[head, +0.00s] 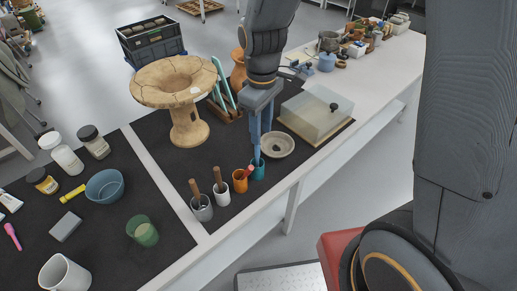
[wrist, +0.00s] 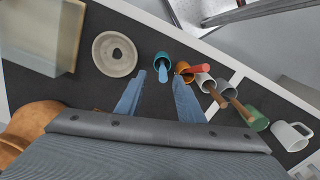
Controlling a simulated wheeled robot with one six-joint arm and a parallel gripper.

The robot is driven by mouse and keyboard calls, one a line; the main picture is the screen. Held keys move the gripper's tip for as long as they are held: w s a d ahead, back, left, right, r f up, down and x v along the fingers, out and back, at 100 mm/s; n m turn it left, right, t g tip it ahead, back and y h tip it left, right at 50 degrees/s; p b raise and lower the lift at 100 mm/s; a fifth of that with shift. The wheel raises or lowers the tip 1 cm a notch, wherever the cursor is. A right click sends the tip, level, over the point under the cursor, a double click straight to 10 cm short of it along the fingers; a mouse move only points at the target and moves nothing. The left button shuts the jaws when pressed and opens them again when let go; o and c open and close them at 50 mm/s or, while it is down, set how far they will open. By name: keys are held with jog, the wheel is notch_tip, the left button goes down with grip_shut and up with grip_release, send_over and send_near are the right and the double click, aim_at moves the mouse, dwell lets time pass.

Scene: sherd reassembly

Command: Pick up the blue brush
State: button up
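The blue brush (wrist: 163,74) stands in a teal cup (wrist: 161,58) in the wrist view, its blue handle leaning out of the rim. In the head view the teal cup (head: 258,171) is just below my gripper (head: 258,150), which mostly hides the brush. My gripper also shows in the wrist view (wrist: 159,78), with its two blue fingers apart and nothing held between them. The brush handle appears between and beyond the fingertips. I cannot tell whether either finger touches it.
An orange cup (head: 240,181) with a red-handled tool stands close beside the teal cup. Two more cups (head: 202,208) (head: 221,194) hold brown-handled tools. A shallow dish (head: 277,145) and a clear-covered box (head: 318,112) lie right. A large clay vessel (head: 187,125) stands left.

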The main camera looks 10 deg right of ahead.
aim_at(257, 157)
jog(key=shift+a+r, duration=0.1)
jog(key=shift+a, duration=0.1)
jog(key=shift+f, duration=0.2)
jog(key=shift+a+f+p, duration=0.2)
jog(key=shift+f+p, duration=0.5)
jog(key=shift+f, duration=1.15)
jog(key=shift+a+f+p, duration=0.15)
jog(key=shift+f+p, duration=0.55)
jog(key=shift+f, duration=1.15)
grip_shut()
